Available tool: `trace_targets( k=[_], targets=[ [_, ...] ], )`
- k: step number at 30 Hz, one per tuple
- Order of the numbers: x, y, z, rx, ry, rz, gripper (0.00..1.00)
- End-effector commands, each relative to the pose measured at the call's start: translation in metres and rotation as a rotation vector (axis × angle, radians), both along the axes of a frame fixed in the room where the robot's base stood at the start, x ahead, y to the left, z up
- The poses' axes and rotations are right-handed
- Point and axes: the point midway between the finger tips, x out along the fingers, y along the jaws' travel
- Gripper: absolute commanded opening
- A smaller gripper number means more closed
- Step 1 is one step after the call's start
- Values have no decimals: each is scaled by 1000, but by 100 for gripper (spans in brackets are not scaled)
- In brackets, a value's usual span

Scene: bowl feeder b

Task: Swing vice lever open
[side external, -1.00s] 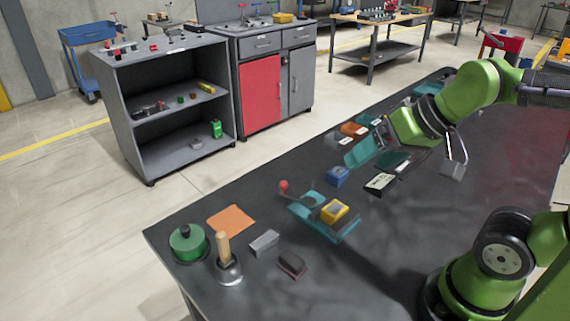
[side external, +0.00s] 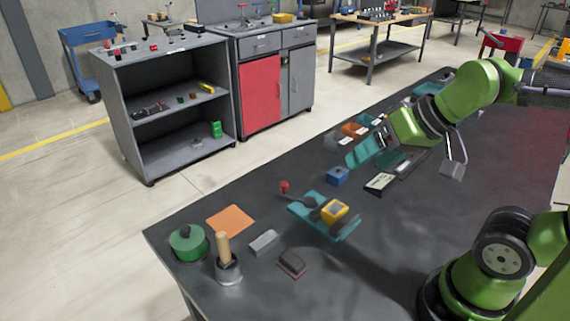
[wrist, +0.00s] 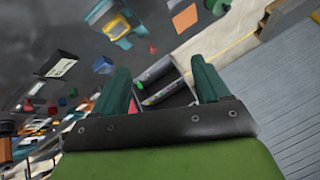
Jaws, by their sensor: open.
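The vice (side external: 315,212) is teal, fixed on the dark bench, with a yellow block (side external: 334,211) at its jaws. Its lever ends in a red knob (side external: 284,185) standing at the vice's far left side. In the wrist view the vice (wrist: 122,40) is at the top, partly cut off, with the red knob (wrist: 153,49) below and to its right. My gripper (side external: 366,150) is above the bench, to the right of and beyond the vice, apart from the lever. Its teal fingers (wrist: 159,66) are spread, with nothing held between them.
A blue block (side external: 337,176) and a dark box with a pale label (side external: 379,183) lie between vice and gripper. An orange mat (side external: 231,221), a green round container (side external: 188,243), a wooden-handled tool (side external: 224,248) and a grey block (side external: 264,242) lie nearer the bench's left end.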

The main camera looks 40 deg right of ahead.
Motion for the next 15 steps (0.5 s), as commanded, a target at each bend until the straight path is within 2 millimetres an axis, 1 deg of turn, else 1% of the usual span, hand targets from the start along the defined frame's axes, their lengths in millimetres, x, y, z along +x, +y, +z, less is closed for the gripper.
trace_targets(
  k=[1, 4, 5, 8, 11, 12, 14, 15],
  targets=[
    [1, 0, -2, 1, 10, 1, 67],
    [6, 1, -13, 1, 61, 4, 52],
    [10, 1, -14, -1, 75, 6, 51],
    [35, 0, -14, -12, 139, 12, 51],
    [68, -2, -12, -31, 217, 20, 51],
    [81, -3, -13, -38, 248, 22, 51],
    [102, -4, -15, -50, 297, 25, 51],
    [116, -6, -17, -59, 330, 25, 51]
  ],
)
